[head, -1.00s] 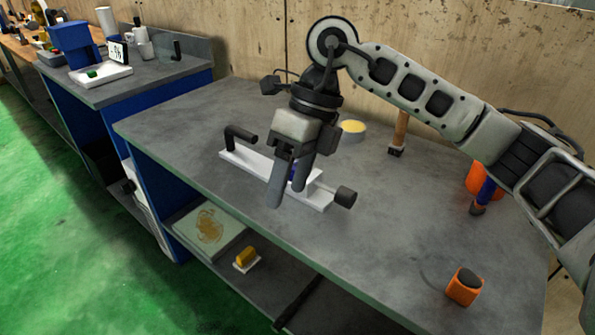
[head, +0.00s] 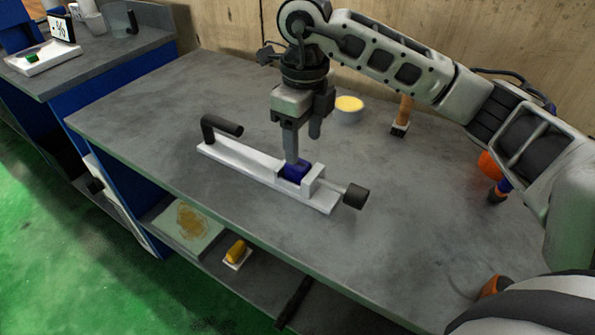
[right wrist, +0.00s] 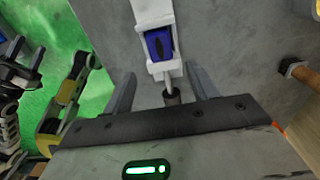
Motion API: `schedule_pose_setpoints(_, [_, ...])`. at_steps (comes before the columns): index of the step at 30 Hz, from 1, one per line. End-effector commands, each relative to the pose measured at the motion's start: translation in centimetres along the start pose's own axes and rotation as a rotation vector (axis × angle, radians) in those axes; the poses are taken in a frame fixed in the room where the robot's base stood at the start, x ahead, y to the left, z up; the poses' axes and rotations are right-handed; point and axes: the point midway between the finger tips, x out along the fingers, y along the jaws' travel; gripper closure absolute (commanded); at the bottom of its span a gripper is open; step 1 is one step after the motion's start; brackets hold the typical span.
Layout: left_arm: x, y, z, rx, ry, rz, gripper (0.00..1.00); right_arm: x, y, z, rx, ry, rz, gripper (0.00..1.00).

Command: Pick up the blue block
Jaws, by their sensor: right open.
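The blue block (head: 295,172) sits in a white clamp fixture (head: 238,160) on the grey workbench, near the fixture's right end. The fixture has a black handle at its left end and a black knob at its right end. In the right wrist view the blue block (right wrist: 158,44) lies in the white fixture, ahead of the fingers. My right gripper (head: 303,150) is open and points down above the fixture, one fingertip overlapping the block's upper edge in the head view.
A bowl with yellow contents (head: 348,112) and a wooden-handled tool (head: 402,117) stand behind the fixture. An orange object (head: 489,164) is at the right. A yellow item (head: 236,252) is on the lower shelf. The bench left of the fixture is clear.

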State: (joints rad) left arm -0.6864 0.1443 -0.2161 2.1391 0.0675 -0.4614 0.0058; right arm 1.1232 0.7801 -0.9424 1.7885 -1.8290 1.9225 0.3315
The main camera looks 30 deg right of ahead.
Motion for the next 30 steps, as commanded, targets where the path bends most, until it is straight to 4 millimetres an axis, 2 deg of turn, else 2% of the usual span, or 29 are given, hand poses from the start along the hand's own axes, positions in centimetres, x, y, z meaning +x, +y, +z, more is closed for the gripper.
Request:
schedule_pose_setpoints(7, [0.0, 0.0, -0.3, 0.001, 0.003, -0.002, 0.52, 1.9, 0.0, 0.1, 0.000, 0.002, 0.002, 0.42])
schedule_pose_setpoints(15, [0.0, -0.1, -0.2, 0.006, -0.004, -0.006, 0.52, 5.6, -0.2, 0.6, -0.001, 0.001, 0.002, 0.42])
schedule_pose_setpoints(24, [0.1, -0.1, 0.1, 0.007, -0.013, -0.007, 0.52, 6.1, -0.2, 0.6, -0.001, -0.001, 0.001, 0.42])
schedule_pose_setpoints(29, [0.1, -0.1, 0.1, 0.007, -0.011, -0.007, 0.52, 6.1, -0.2, 0.6, -0.001, -0.001, 0.001, 0.86])
schedule_pose_setpoints(30, [0.1, -0.1, 0.0, 0.007, -0.010, -0.007, 0.52, 6.1, -0.2, 0.6, -0.001, -0.001, 0.001, 0.90])
